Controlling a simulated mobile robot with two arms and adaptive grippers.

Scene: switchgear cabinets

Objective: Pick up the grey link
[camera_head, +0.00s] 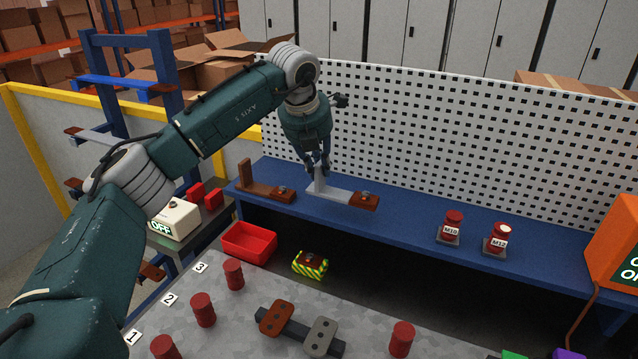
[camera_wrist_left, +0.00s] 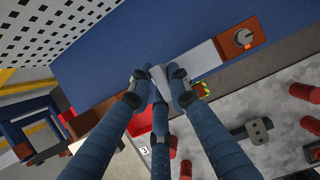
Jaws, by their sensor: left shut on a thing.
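The grey link (camera_head: 330,190) is an L-shaped piece with an upright leg and a flat arm, which ends in a brown tip with a bolt (camera_head: 365,200). Its flat arm is at the blue shelf; I cannot tell whether it touches the shelf. My left gripper (camera_head: 319,165) comes down from above and is shut on the upright leg. In the left wrist view, the fingers (camera_wrist_left: 160,85) close around the leg, and the flat arm of the link (camera_wrist_left: 200,61) runs off toward the upper right. My right gripper is not in view.
A brown L-shaped link (camera_head: 262,190) lies just left on the blue shelf (camera_head: 400,218). A perforated white panel (camera_head: 430,140) stands behind. Red M10 (camera_head: 453,224) and M12 (camera_head: 497,236) posts stand right. A red bin (camera_head: 250,242) is below.

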